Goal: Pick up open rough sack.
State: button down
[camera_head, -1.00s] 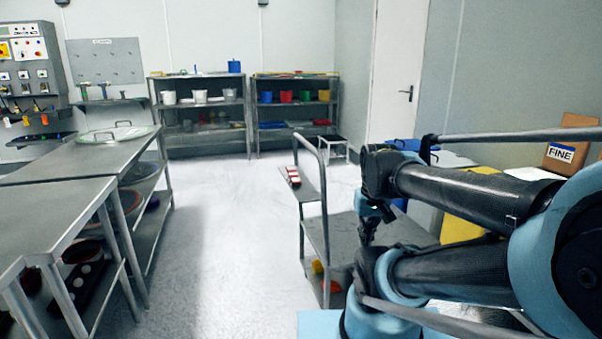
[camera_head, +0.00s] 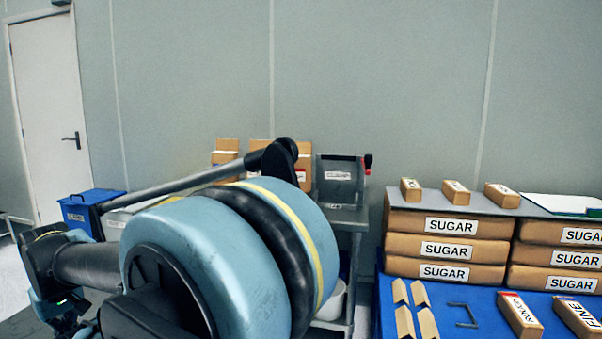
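A brown sack with a red-edged label that seems to read ROUGH (camera_head: 520,313) lies on the blue surface at the lower right; whether it is open is unclear. A sack labelled FINE (camera_head: 579,317) lies to its right. Open-topped brown containers stand at the back centre, one on the left (camera_head: 226,152) and one on the right (camera_head: 304,168); their labels are too small to read. My gripper (camera_head: 78,326) is at the lower left, partly cut off, far from the sacks. Its fingers cannot be made out. My arm hides part of the back row.
Stacked SUGAR sacks (camera_head: 445,248) stand on the blue surface (camera_head: 465,332), with a grey board (camera_head: 470,204) on top carrying small brown packs (camera_head: 456,192). A grey cart (camera_head: 352,228) stands left of them. A blue bin (camera_head: 92,208) is near the door (camera_head: 45,120).

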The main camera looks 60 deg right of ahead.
aim_at(304, 166)
jog(key=z, duration=2.2)
jog(key=k, duration=0.65)
jog(key=z, duration=0.2)
jog(key=i, duration=1.9)
jog(key=u, duration=0.45)
